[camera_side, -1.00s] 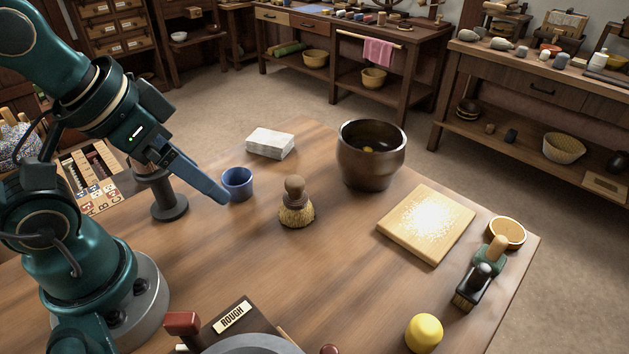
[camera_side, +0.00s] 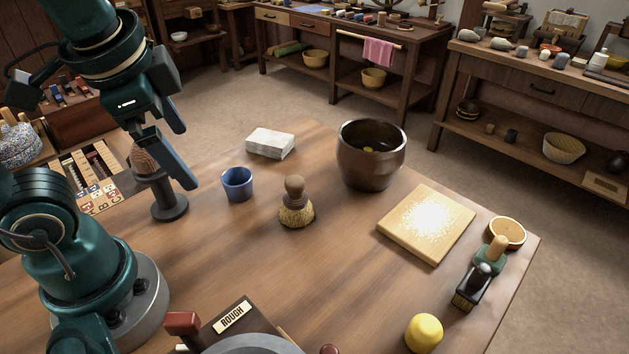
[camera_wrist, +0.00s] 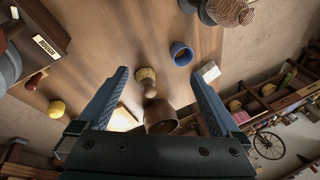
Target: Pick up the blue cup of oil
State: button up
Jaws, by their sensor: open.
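The blue cup (camera_side: 237,185) stands upright on the wooden table, left of a round brush. It also shows in the wrist view (camera_wrist: 181,54), beyond and between my fingertips; the oil inside cannot be made out. My gripper (camera_side: 188,158) is up and to the left of the cup in the side view, apart from it, near the dark stand. In the wrist view my gripper (camera_wrist: 158,72) has its two blue fingers spread wide with nothing between them.
The round brush (camera_side: 296,205) stands close right of the cup. A pale block (camera_side: 270,144) lies behind it, a dark bowl (camera_side: 371,160) farther right. A dark stand (camera_side: 168,195) with a ribbed cone is left of the cup. The table's middle front is clear.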

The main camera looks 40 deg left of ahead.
jog(key=w+a+m+g+y, duration=0.1)
jog(key=a+m+y, duration=0.2)
jog(key=m, duration=0.2)
jog(key=r+m+t+y, duration=0.1)
jog(key=m+t+y, duration=0.2)
jog(key=m+y, duration=0.7)
send_over(240, 189)
jog(key=d, duration=0.2)
jog(key=m+h, duration=0.3)
jog(key=f, duration=1.7)
jog(key=shift+s+a+f, duration=0.1)
jog(key=shift+s+f, duration=0.15)
jog(key=shift+s, duration=0.05)
jog(key=shift+a+f, duration=0.15)
jog(key=shift+f, duration=0.05)
jog(key=shift+x, duration=2.45)
jog(key=shift+c, duration=0.3)
